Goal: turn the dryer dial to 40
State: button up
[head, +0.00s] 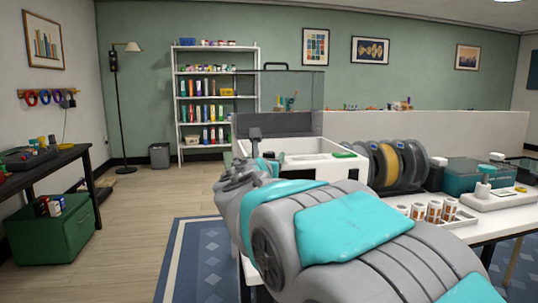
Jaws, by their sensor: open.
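My gripper (243,172) is at the far end of my grey and teal arm, in front of a white open-topped machine (315,166) on the table. Its jaws are open, but they are small and partly hidden by my arm. I cannot make out a dial or the number 40. A teal box (470,173) at the right of the table may be the dryer, but I cannot be sure. My gripper is well to the left of this box and apart from it.
Spools (390,163) stand behind my arm on the white table (487,229). A tray of small jars (432,213) and a white device (497,198) are at the right. A green chest (58,232) is at the left. The wooden floor (140,215) is clear.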

jog(key=shift+w+d, duration=0.1)
jog(key=shift+w, duration=0.65)
jog(key=shift+c, duration=0.3)
grip_shut()
